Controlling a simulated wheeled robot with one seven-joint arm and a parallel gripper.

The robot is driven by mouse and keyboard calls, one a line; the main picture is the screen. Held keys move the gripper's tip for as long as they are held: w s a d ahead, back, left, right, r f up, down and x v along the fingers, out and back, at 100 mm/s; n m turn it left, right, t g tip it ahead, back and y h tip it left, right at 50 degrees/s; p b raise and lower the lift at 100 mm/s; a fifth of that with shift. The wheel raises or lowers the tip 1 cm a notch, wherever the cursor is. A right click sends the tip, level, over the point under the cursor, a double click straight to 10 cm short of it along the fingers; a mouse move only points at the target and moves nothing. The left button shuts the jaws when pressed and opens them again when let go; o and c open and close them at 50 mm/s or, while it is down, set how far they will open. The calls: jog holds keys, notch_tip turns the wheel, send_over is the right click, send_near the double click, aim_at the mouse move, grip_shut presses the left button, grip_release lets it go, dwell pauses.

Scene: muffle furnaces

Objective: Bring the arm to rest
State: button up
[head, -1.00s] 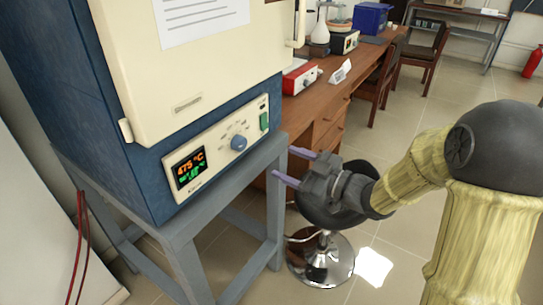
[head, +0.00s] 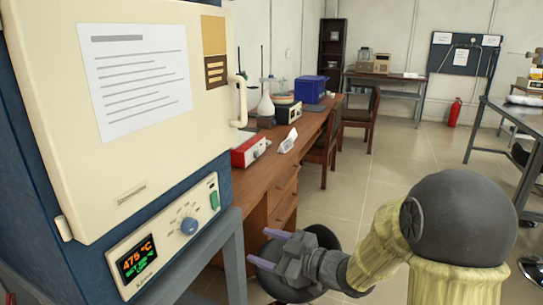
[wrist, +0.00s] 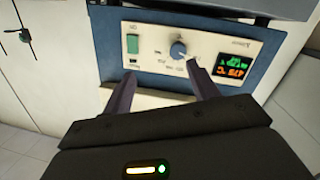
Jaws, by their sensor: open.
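My gripper (head: 266,247) is open and empty in the head view, low in front of the furnace stand's right side. Its two purple-grey fingers point left toward the muffle furnace (head: 60,130). The furnace has a closed cream door with a paper sheet on it. Its control panel (head: 165,238) has a blue knob, a green switch and a display reading 475 °C. In the wrist view the two spread fingers (wrist: 162,92) show in front of the panel (wrist: 200,62), which appears upside down. Nothing is between the fingers.
A grey stand (head: 228,262) bears the furnace. A wooden desk (head: 268,180) with a red-fronted device (head: 249,151) and glassware runs back on the right. A stool (head: 293,285) is behind my gripper. Chairs stand along the desk. The floor (head: 400,165) on the right is open.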

jog(key=d+f+m+t+h, duration=0.1)
jog(key=d+f+m+h, duration=0.7)
jog(key=d+h, duration=0.45)
jog(key=s+d+f+m+g+h, duration=0.1)
jog(key=s+d+f+m+g, duration=0.2)
jog(key=s, duration=0.4)
jog(key=s+d+f+m+g+h, duration=0.1)
jog(key=s+m+g, duration=0.35)
jog(key=s, duration=0.35)
notch_tip(320, 180, up, 21)
jog(key=p, duration=2.1)
jog(key=shift+s+r, duration=0.15)
jog(key=shift+d+t, duration=0.1)
jog(key=shift+t, duration=0.15)
